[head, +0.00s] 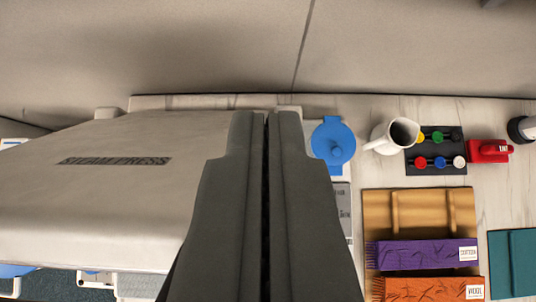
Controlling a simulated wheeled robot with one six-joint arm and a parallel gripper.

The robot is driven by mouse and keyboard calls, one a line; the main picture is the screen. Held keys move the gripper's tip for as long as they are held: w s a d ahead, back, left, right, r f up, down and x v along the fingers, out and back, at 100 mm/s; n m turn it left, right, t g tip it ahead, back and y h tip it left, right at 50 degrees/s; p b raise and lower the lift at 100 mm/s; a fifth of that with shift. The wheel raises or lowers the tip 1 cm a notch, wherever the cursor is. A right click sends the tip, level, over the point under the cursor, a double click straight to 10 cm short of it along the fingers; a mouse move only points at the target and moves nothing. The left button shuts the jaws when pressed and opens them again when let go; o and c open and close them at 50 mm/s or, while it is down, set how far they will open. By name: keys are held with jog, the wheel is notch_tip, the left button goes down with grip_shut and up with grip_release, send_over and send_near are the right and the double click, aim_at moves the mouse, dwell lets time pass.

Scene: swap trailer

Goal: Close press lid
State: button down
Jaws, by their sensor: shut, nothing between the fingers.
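The steam press lid (110,200) is a large pale panel marked "STEAM PRESS" that fills the left of the head view. Its front edge runs along the lower left, and its right side is hidden behind my gripper. My gripper (267,118) is shut and empty, with its two dark fingers side by side in the middle of the view. The fingers overlap the lid's right part in the picture. I cannot tell whether they touch it. The press base is mostly hidden under the lid.
A marble-look counter holds a blue round lid (333,143), a white pitcher (391,137), a dark tray with coloured knobs (434,157) and a red item (489,151). Below are a wooden tray (420,207), purple cotton cloth (421,253), orange wool cloth (428,289) and a teal item (513,263).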

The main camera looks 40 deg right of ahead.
jog(key=shift+x, duration=0.75)
jog(key=shift+s+a+f, duration=0.1)
jog(key=shift+f, duration=0.2)
jog(key=shift+s+a+f, duration=0.35)
jog(key=shift+s+a, duration=0.1)
jog(key=shift+s, duration=0.2)
jog(key=shift+s+a+f, duration=0.35)
jog(key=shift+s+a, duration=0.05)
jog(key=shift+s, duration=0.25)
